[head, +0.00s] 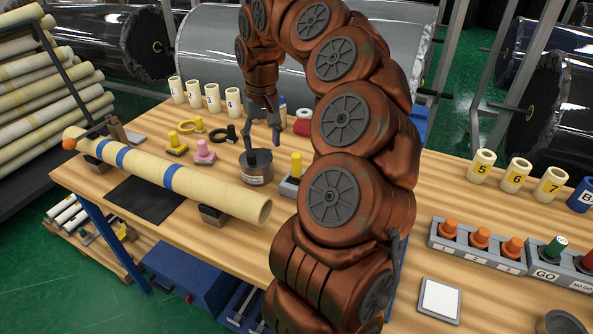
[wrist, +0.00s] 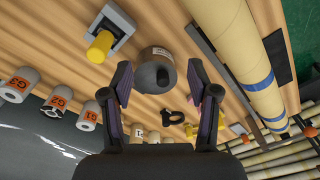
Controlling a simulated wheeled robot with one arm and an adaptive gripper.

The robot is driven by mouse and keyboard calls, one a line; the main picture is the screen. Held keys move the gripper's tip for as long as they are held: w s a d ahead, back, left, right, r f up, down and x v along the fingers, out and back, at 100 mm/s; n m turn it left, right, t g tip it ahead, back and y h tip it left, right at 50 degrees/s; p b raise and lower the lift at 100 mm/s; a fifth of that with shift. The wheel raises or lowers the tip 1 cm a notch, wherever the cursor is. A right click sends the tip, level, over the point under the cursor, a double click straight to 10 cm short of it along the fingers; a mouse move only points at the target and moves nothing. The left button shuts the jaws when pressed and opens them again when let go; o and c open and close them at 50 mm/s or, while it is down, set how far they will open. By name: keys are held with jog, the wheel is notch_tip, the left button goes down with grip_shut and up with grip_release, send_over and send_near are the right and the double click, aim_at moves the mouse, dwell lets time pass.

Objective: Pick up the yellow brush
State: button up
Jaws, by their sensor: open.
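A yellow knobbed piece on a flat yellow base, which looks like the yellow brush (head: 175,145), stands on the wooden bench in the head view, left of a similar pink one (head: 204,153). In the wrist view a small yellow shape (wrist: 238,128), partly hidden, lies beyond the right finger; I cannot tell for sure that it is the brush. My gripper (head: 262,128) is open and empty, pointing down above a round can (head: 257,172) with a dark top. In the wrist view my gripper (wrist: 160,68) has its fingers either side of the can (wrist: 157,54), with nothing held.
A long blue-banded tube (head: 172,177) lies on supports along the front left. A grey block with a yellow peg (head: 296,165) stands right of the can. Numbered cups (head: 212,98) line the back.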

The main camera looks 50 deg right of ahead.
aim_at(296, 154)
jog(key=d+f+m, duration=0.1)
jog(key=d, duration=0.2)
jog(key=s+d+f+m, duration=0.1)
jog(key=d, duration=0.2)
jog(key=s+d+f+m, duration=0.1)
jog(key=d, duration=0.2)
jog(key=shift+s+d+g, duration=0.1)
jog(key=shift+d+g, duration=0.2)
jog(key=shift+s+d+f, duration=0.15)
jog(key=shift+d+f, duration=0.05)
jog(key=shift+f, duration=0.05)
jog(key=shift+f+p, duration=1.5)
jog(key=shift+f, duration=2.3)
jog(key=shift+c, duration=0.3)
grip_shut()
